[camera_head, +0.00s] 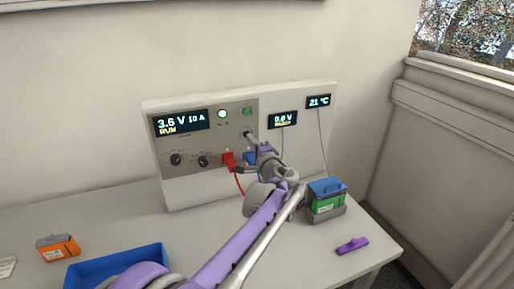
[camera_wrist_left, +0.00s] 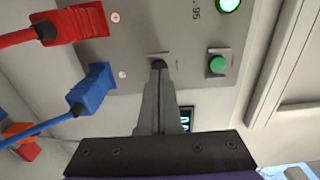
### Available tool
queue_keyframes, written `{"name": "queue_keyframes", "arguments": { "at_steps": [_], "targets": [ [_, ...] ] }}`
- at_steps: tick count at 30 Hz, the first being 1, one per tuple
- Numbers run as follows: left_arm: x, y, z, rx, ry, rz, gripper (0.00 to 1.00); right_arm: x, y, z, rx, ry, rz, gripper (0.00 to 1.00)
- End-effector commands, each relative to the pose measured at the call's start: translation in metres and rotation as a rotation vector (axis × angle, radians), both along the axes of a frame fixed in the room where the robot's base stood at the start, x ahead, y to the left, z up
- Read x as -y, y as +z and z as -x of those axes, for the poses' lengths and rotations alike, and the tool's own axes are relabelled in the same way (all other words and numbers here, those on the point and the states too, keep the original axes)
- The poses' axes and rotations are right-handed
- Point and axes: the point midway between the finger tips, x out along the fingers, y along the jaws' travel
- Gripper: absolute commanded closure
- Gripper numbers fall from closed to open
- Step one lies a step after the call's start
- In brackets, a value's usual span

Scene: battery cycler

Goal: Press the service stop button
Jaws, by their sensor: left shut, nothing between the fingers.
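The cycler's grey front panel (camera_head: 190,140) stands upright at the back of the table. My left gripper (camera_head: 248,135) is shut and empty, its tips at the panel below a green button (camera_head: 247,111). In the left wrist view the shut fingertips (camera_wrist_left: 158,66) meet a small dark spot on the panel, left of the green button (camera_wrist_left: 218,64). The fingertips cover that spot, so I cannot tell whether it is the service stop button or whether it is pressed. A lit green lamp (camera_head: 222,113) shows beside the button. The main display (camera_head: 181,122) reads 3.6 V, 10 A, RUN.
A red plug (camera_head: 229,160) and a blue plug (camera_wrist_left: 92,88) sit in the panel beside my gripper. A green and blue battery (camera_head: 327,197) stands right of my arm. An orange block (camera_head: 57,247), a blue tray (camera_head: 118,264) and a purple piece (camera_head: 352,245) lie on the table.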

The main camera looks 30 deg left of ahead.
Motion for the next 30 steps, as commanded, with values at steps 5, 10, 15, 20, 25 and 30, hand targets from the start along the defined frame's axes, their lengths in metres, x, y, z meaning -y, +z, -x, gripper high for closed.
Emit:
{"name": "queue_keyframes", "arguments": {
  "at_steps": [5,10,15,20,25,30],
  "targets": [
    [-0.009,0.000,-0.007,0.000,0.001,0.000,1.00,0.000,0.002,0.000,0.001,0.000,0.000,0.50],
    [-0.009,0.000,-0.008,0.000,0.001,0.000,1.00,0.000,0.001,0.000,0.001,0.000,0.000,0.50],
    [-0.009,0.000,-0.008,0.000,0.001,0.000,1.00,0.000,0.002,0.000,0.001,0.000,0.000,0.50],
    [-0.020,0.002,-0.017,0.001,0.002,0.000,1.00,0.000,0.011,-0.003,0.005,0.000,0.000,0.50],
    [-0.024,0.000,-0.019,0.000,0.003,-0.001,1.00,0.000,0.011,-0.003,0.006,0.000,0.000,0.50],
    [-0.025,0.000,-0.019,0.000,0.003,-0.001,1.00,0.000,0.011,-0.003,0.006,0.000,0.000,0.50]
  ]
}}
